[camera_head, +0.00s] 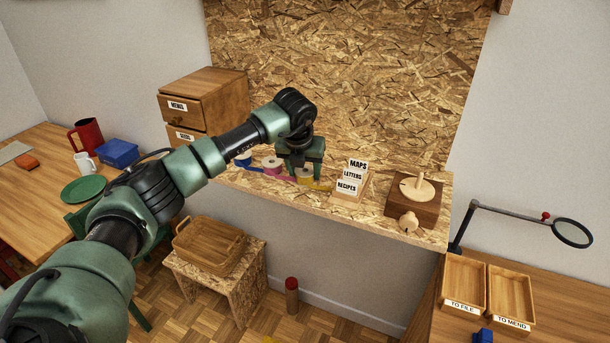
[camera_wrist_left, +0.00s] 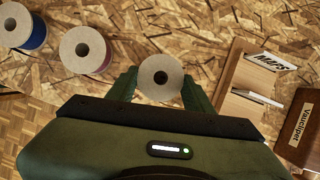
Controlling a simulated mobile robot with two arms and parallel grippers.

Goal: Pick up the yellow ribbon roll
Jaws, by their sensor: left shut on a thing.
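The yellow ribbon roll (camera_head: 306,174) stands on the OSB shelf (camera_head: 385,219), with a yellow ribbon tail lying beside it toward the card holder. In the left wrist view its pale round top with a dark centre hole (camera_wrist_left: 160,65) sits between my fingers. My left gripper (camera_head: 303,168) reaches down over the shelf and is shut on this roll, one finger on each side. Its arm hides part of the shelf. Whether the roll touches the shelf is hard to tell. My right gripper is not in view.
A pink roll (camera_head: 271,163) and a blue roll (camera_head: 243,158) stand left of the gripper. A card holder (camera_head: 350,184) labelled Maps, Letters and Recipes is close on the right. A wooden box with a peg disc (camera_head: 417,190) stands farther right. A drawer cabinet (camera_head: 205,98) is behind left.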

